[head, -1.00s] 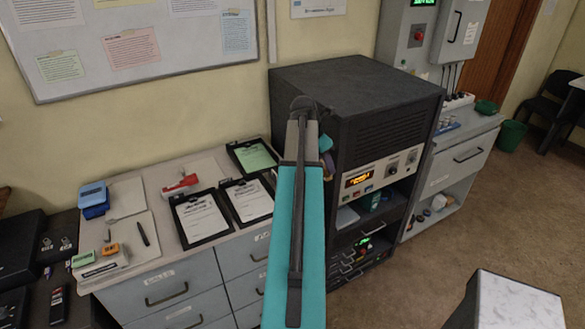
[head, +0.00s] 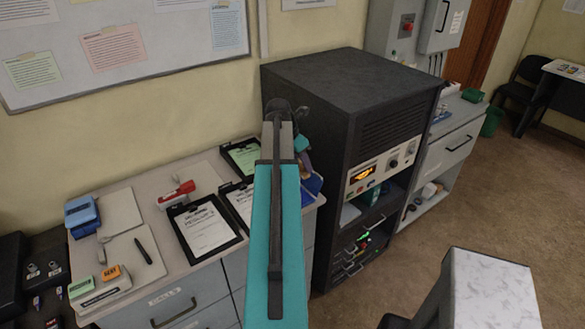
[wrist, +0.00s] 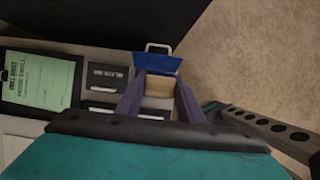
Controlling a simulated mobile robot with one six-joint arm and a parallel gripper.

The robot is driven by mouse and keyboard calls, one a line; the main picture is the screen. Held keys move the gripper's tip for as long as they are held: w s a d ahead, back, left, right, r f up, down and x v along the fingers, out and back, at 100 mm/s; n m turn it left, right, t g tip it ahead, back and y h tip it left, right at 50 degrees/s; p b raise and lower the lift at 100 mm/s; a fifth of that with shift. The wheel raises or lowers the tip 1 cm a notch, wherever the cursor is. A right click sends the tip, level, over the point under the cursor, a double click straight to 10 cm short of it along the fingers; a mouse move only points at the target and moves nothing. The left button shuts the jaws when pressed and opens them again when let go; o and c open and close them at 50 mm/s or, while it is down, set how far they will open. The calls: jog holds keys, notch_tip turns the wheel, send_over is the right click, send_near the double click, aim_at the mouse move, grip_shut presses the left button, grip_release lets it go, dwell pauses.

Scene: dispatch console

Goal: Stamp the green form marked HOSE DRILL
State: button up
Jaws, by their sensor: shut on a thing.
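My gripper (wrist: 158,100) points down over the right end of the counter. Its purple fingers are shut on a block with a pale beige face (wrist: 158,87); a blue part (wrist: 158,64) shows just beyond it. In the head view my arm hides most of the gripper, and a blue piece (head: 312,184) shows beside the arm. The green form (head: 245,157) lies on a black clipboard at the back of the counter. In the wrist view the green form (wrist: 40,80) is left of the gripper, apart from it; its heading is too small to read surely.
Two clipboards with white forms (head: 204,228) lie nearer. A red stamp-like object (head: 178,193), a blue object (head: 81,213) and a pen (head: 143,251) are farther left. The dark equipment rack (head: 345,110) stands close right of the counter. A dark labelled surface (wrist: 105,73) lies beside the gripper.

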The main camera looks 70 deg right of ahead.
aim_at(300, 170)
jog(key=f, duration=0.2)
jog(key=shift+w+f, duration=0.35)
jog(key=shift+f, duration=0.05)
jog(key=shift+w+f, duration=0.15)
jog(key=shift+w, duration=0.05)
jog(key=shift+f+b, duration=0.15)
jog(key=shift+b, duration=0.2)
jog(key=shift+s+f+b, duration=0.1)
jog(key=shift+f+b, duration=1.95)
jog(key=shift+f, duration=0.75)
jog(key=shift+f, duration=0.55)
jog(key=shift+r, duration=0.1)
jog(key=shift+r+p, duration=2.6)
jog(key=shift+r, duration=0.85)
